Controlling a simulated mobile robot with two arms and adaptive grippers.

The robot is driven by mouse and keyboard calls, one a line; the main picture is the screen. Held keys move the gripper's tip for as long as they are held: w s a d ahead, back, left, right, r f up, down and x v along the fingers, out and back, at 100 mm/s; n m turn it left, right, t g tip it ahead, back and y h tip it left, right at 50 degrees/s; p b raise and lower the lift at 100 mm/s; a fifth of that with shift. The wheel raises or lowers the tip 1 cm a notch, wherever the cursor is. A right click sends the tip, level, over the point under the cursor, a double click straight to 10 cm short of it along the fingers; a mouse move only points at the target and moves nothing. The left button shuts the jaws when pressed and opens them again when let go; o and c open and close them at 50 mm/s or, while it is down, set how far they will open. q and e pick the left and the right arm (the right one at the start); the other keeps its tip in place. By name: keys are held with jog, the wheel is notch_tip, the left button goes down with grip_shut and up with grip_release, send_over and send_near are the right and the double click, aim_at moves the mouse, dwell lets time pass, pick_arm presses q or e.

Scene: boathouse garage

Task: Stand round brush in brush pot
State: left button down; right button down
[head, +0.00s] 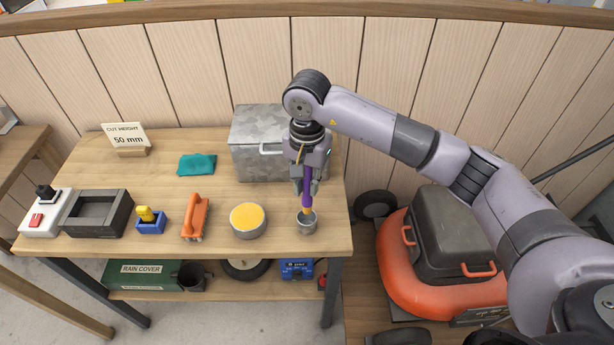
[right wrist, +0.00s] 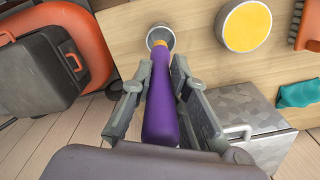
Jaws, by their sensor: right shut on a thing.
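The round brush (head: 308,184) has a purple handle and a yellow-orange lower part. My right gripper (head: 306,187) is shut on its handle, holding it nearly upright. The small grey metal brush pot (head: 307,226) stands near the table's front right corner, directly below. The brush's lower end overlaps the pot's mouth; how deep it sits inside is hidden. In the right wrist view, the purple handle (right wrist: 163,105) runs between the fingers towards the pot (right wrist: 161,31). My left gripper is not in view.
A metal box (head: 265,130) is behind the gripper. A teal cloth (head: 197,164) lies farther left. The table's right edge is close to the pot.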

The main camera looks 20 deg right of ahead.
aim_at(307, 198)
notch_tip(307, 198, down, 2)
jog(key=shift+w+b, duration=0.15)
jog(key=shift+b, duration=0.35)
notch_tip(307, 198, down, 4)
jog(key=b, duration=0.4)
jog(key=shift+r, duration=0.1)
jog(key=c, duration=1.5)
grip_release()
jog(key=shift+o, duration=0.2)
jog(key=shift+r, duration=0.1)
notch_tip(307, 198, up, 12)
jog(key=shift+f, duration=0.1)
